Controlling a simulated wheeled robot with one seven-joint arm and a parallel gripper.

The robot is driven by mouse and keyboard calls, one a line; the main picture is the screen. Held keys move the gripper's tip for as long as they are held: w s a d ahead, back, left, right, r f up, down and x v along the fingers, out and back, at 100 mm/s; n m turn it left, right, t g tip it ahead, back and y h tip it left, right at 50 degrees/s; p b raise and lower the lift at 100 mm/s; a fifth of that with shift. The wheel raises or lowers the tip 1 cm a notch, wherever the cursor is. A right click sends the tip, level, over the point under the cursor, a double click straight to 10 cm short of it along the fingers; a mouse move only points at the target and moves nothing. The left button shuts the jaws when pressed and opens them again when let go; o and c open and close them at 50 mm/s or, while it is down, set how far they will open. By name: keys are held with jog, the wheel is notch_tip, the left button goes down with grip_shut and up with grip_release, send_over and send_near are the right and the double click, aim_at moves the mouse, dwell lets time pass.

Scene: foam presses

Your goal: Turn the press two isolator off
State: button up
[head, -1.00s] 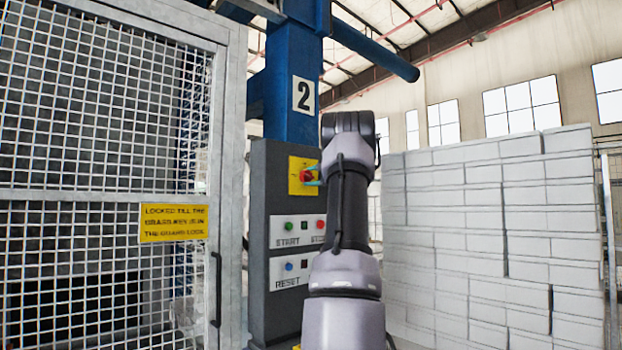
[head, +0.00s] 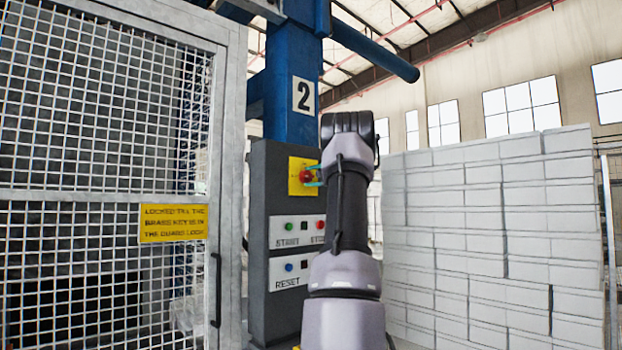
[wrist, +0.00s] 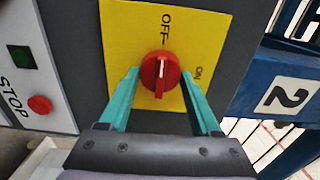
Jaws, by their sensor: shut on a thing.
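The press two isolator is a red rotary knob (wrist: 160,74) on a yellow plate (wrist: 207,30) marked OFF and ON. In the wrist view the knob's grip bar and white mark point up toward OFF. My gripper (wrist: 160,76) has its green fingers on either side of the knob and is shut on it. In the head view the red knob (head: 306,175) shows on its yellow plate at the upper part of the dark control box (head: 270,225). My arm hides part of the box's right side, and only the green fingertips show there.
START, STOP and RESET buttons (head: 289,266) sit below the isolator. A mesh guard (head: 95,100) with a yellow sign (head: 173,223) stands at left. A blue column (head: 290,95) bears a number 2 plate (head: 303,95). Stacked white blocks (head: 500,230) fill the right.

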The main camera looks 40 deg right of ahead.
jog(key=o, duration=1.4)
jog(key=shift+c, duration=0.2)
jog(key=shift+s, duration=0.15)
jog(key=s, duration=1)
jog(key=shift+s+d, duration=0.3)
jog(key=shift+d, duration=0.1)
